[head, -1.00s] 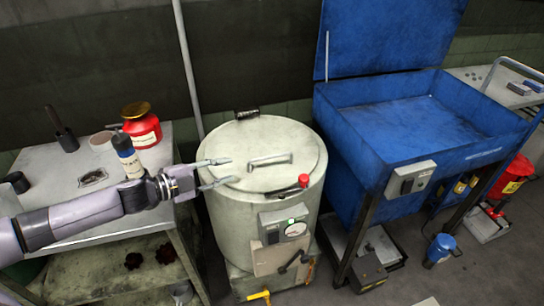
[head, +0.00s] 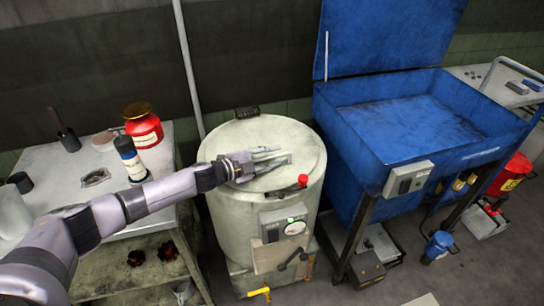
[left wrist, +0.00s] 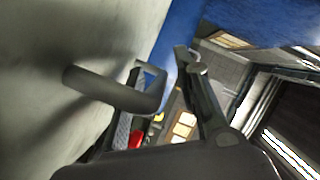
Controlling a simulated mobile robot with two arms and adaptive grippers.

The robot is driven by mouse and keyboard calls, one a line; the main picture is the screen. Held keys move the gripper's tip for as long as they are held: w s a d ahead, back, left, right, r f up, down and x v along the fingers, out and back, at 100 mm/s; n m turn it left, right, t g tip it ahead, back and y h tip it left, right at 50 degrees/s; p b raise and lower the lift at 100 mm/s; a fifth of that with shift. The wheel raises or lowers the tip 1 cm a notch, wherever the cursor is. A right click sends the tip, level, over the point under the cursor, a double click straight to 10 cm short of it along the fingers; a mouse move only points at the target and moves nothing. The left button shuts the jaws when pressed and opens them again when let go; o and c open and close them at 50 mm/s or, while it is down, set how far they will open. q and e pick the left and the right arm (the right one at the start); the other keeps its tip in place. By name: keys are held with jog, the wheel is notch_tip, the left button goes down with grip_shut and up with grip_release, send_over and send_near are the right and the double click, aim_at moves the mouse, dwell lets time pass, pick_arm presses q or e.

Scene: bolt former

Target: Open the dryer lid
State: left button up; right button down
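The dryer is the round grey-green drum (head: 240,215) in the middle of the head view. Its flat round lid (head: 240,135) is down on the drum. The lid's bar handle (head: 288,158) is partly hidden by my left gripper (head: 272,157), which is over the lid with its fingers at the handle. In the left wrist view, the handle (left wrist: 110,90) stands out from the lid surface (left wrist: 60,130) and crosses close to one finger. The fingers (left wrist: 172,75) are apart there, and I cannot tell whether they touch the handle. My right gripper is not in view.
A red knob (head: 303,180) sits at the lid's front right edge. A blue open-topped washer (head: 400,110) stands close on the right. A table (head: 60,165) on the left bears a red jar (head: 143,127) and a dark-capped bottle (head: 130,157). A wall pole (head: 188,70) rises behind.

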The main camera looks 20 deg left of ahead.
pick_arm(q)
jog(key=shift+w+d, duration=0.1)
jog(key=shift+w, duration=0.1)
grip_shut()
dwell(0.3)
dwell(0.5)
